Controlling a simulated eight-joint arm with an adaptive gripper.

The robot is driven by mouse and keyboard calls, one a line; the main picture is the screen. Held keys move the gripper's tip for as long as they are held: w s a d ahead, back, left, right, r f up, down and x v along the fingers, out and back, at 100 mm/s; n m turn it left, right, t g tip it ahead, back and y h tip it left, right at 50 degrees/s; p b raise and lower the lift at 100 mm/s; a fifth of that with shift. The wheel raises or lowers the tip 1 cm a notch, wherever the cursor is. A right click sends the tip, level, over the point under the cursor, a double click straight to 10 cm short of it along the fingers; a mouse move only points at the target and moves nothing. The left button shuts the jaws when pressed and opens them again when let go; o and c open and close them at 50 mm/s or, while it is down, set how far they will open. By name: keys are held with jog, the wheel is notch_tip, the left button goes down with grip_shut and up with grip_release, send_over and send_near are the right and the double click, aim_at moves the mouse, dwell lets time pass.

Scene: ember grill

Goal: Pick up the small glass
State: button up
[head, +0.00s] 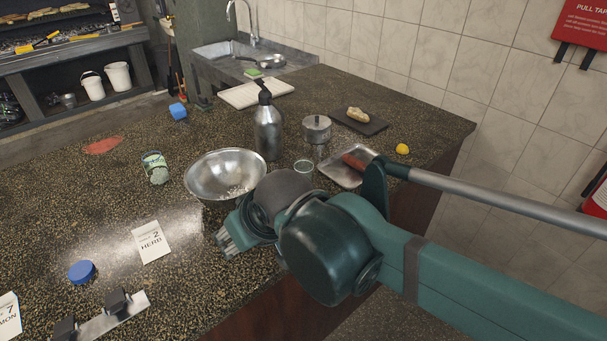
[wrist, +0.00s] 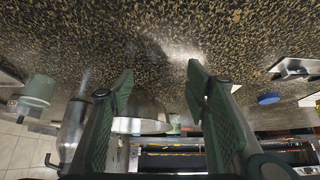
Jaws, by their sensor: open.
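The metal bowl (head: 213,171) and a steel pump bottle (head: 268,130) stand close to the glass.

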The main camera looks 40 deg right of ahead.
jog(key=shift+o, duration=0.7)
notch_tip(320, 180, up, 10)
jog(key=m+g+h+p, duration=0.4)
jog(key=m+p, duration=0.5)
jog(key=p, duration=1.1)
send_over(304, 174)
notch_tip(304, 174, down, 4)
jog(key=f+t, duration=0.1)
jog(key=shift+s+a+f+h, duration=0.25)
jog(key=shift+s+h, duration=0.05)
jog(key=shift+s, duration=0.15)
